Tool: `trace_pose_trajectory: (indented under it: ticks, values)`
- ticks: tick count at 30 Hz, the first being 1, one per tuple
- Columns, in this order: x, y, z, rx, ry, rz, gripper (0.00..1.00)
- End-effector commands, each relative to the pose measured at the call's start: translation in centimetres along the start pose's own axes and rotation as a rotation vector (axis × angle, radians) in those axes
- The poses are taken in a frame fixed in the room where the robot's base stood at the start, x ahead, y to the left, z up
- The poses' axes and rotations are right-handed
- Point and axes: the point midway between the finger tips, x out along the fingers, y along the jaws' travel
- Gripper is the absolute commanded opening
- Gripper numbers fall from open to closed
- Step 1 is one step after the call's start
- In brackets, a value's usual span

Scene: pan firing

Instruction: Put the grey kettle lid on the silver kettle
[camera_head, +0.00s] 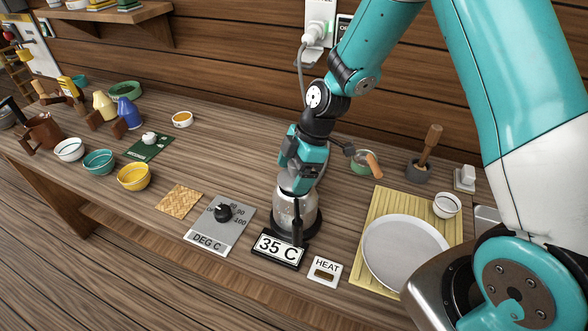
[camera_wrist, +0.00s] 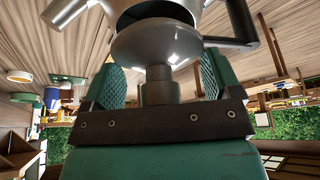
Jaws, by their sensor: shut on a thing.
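The silver kettle (camera_head: 293,212) stands upright on a dark round base at the front middle of the counter. My gripper (camera_head: 297,180) is directly above it and points down. In the wrist view, my gripper (camera_wrist: 160,85) is shut on the knob of the grey kettle lid (camera_wrist: 155,42). The lid is at the kettle's mouth, and part of the dark opening shows past its edge. The kettle (camera_wrist: 205,5) also shows there, with its spout on the left and black handle on the right. I cannot tell whether the lid touches the rim. In the head view my gripper hides the lid.
A dial panel (camera_head: 210,240), a "35 C" display (camera_head: 279,249) and a HEAT switch (camera_head: 325,270) lie in front of the kettle. A white plate (camera_head: 400,250) on a bamboo mat (camera_head: 368,212) is to the right. Bowls and jugs fill the left; the counter behind the dial is fairly clear.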

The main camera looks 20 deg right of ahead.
Motion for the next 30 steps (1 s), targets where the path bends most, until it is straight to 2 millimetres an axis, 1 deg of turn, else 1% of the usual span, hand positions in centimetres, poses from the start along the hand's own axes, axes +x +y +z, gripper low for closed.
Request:
trace_pose_trajectory:
  ticks: [14, 30]
  values:
    - [0.0, 0.0, 0.0, 0.000, 0.000, 0.000, 0.61]
    - [1.0, 0.0, 0.4, 0.000, 0.000, 0.001, 0.61]
